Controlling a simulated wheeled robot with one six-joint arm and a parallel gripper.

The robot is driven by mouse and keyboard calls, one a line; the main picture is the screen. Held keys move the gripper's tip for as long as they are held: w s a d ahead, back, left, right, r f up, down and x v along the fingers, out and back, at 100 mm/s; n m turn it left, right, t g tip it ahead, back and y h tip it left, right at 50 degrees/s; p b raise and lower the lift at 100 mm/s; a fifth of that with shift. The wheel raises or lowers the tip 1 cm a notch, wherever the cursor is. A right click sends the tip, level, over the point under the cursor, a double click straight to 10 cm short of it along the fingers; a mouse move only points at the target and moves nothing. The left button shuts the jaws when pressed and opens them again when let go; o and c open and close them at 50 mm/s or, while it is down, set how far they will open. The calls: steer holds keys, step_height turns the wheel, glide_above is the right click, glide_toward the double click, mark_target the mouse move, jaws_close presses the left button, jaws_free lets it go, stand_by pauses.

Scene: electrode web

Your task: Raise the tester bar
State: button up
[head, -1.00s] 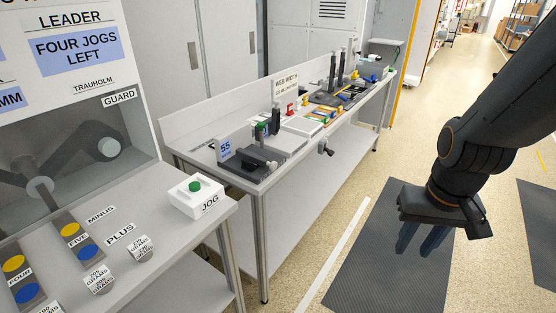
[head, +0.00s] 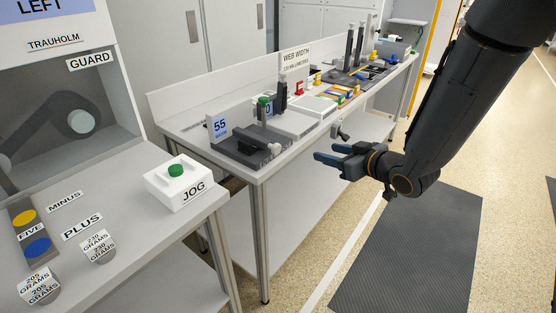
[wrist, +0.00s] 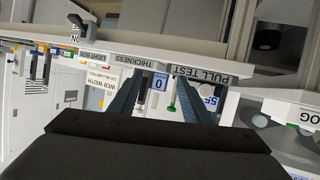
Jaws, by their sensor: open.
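The tester is a dark grey block (head: 250,153) on the near end of the long bench, beside a sign reading 55 (head: 219,127). A slim upright post with a green knob (head: 264,100) stands at it. Which part is the tester bar I cannot tell for sure. In the wrist view, the PULL TEST label (wrist: 200,73) and the green knob (wrist: 171,108) show between or near the fingers. My gripper (head: 326,152) is open and empty, off the bench's front edge, to the right of the tester and apart from it.
A white box with a green button marked JOG (head: 181,185) stands on the nearer table. A thickness gauge with a 0 display (wrist: 159,82) is beside the tester. The WEB WIDTH sign (head: 295,62) and coloured items stand further along.

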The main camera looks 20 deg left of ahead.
mark_target(279, 150)
steer(key=a+n+g+y, duration=0.1)
steer(key=a+y, duration=0.1)
steer(key=a, duration=0.3)
steer(key=s+a+n+g+y, duration=0.1)
steer(key=a+y, duration=0.1)
steer(key=a, duration=0.3)
steer(key=a+n+y+b, duration=0.1)
steer(key=a+y, duration=0.1)
steer(key=a, duration=0.3)
steer(key=shift+s+a+f+g+y, duration=0.15)
steer(key=shift+a+f+g+y, duration=0.15)
steer(key=shift+f+g, duration=0.1)
steer(key=shift+d, duration=0.1)
jaws_close()
